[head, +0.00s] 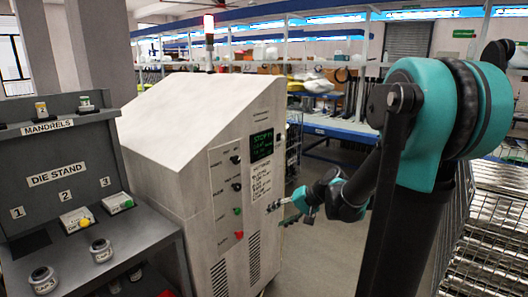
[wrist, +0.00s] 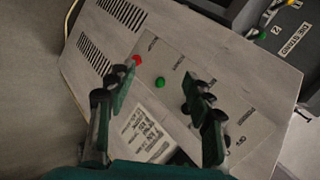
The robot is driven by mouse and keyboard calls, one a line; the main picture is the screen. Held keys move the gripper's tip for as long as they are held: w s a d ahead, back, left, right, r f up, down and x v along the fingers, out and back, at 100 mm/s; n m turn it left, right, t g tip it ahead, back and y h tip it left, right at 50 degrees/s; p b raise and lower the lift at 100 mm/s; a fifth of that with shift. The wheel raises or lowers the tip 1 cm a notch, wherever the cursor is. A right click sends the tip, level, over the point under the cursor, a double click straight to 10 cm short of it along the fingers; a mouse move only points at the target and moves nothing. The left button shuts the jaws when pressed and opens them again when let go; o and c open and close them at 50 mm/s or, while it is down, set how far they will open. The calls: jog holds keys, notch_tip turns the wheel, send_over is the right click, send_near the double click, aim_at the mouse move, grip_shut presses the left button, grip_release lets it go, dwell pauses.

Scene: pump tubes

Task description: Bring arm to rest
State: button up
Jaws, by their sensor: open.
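My arm reaches from the right of the head view toward the control panel of a white cabinet (head: 180,120). My gripper (head: 284,204) is in front of the panel's right edge, low down; whether it touches is hard to tell there. The wrist view shows my gripper (wrist: 148,92) open, with two dark green fingers spread apart and nothing held between them. Beyond the fingers lie a red button (wrist: 137,60) and a green button (wrist: 160,82). In the head view the panel has a lit display (head: 262,143), black knobs, a green button (head: 237,211) and a red button (head: 239,235).
A grey die stand (head: 68,170) with numbered places and a mandrel shelf stands at left, holding small labelled parts and jars (head: 43,279). Metal racks (head: 490,235) stand at right. Blue shelving (head: 340,127) is behind. Grey floor (head: 325,250) is clear beside the cabinet.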

jog(key=s+d+f+n+h, duration=0.1)
jog(key=s+d+f+h, duration=0.3)
jog(key=s+d, duration=0.3)
jog(key=s+d+f+n+h, duration=0.1)
jog(key=s+d+f+h, duration=0.3)
jog(key=s, duration=0.7)
jog(key=d+f, duration=0.2)
jog(key=d, duration=0.1)
jog(key=shift+h, duration=0.4)
jog(key=shift+w, duration=0.1)
